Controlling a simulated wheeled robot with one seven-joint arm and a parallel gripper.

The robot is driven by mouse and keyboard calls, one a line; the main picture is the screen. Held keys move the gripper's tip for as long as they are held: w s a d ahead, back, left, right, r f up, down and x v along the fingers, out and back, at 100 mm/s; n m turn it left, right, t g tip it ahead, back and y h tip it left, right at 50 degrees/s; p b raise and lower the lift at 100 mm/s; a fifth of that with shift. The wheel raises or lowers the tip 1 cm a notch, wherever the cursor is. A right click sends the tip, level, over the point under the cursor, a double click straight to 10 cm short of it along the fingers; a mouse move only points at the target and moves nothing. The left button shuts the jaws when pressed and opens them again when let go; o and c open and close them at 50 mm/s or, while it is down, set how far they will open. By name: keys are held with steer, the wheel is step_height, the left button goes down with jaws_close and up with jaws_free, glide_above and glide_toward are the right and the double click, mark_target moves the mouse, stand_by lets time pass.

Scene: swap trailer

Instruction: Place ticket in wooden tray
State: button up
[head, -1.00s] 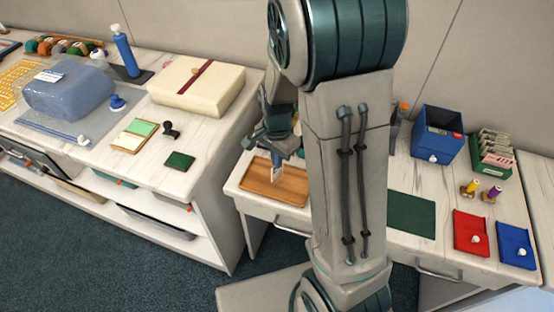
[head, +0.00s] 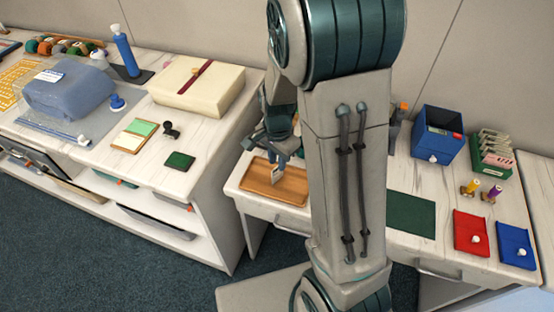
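The wooden tray (head: 258,188) is a shallow brown tray on the white desk, left of my arm's upright link. My gripper (head: 279,163) points down over it, a little above its floor. A small pale ticket (head: 277,174) hangs at the fingertips, steeply tilted, with its lower end at or just above the tray floor. I cannot tell whether it touches. The fingers look closed on its upper end, though they are small in this view. My arm hides the tray's right end.
A cream box (head: 198,88) with a red band stands on the left counter. A green mat (head: 411,213), red pouch (head: 472,233), blue pouch (head: 515,245), blue bin (head: 437,139) and green card holder (head: 493,155) lie right of my arm.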

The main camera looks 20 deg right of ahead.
step_height(320, 180, up, 12)
steer(key=f, duration=0.1)
steer(key=s+r+n+t, duration=0.2)
steer(key=s+r+n, duration=0.3)
steer(key=s+n, duration=0.6)
steer(key=s, duration=0.3)
steer(key=shift+r+t+p, duration=0.15)
steer(key=shift+t+p, duration=0.2)
steer(key=shift+t, duration=0.05)
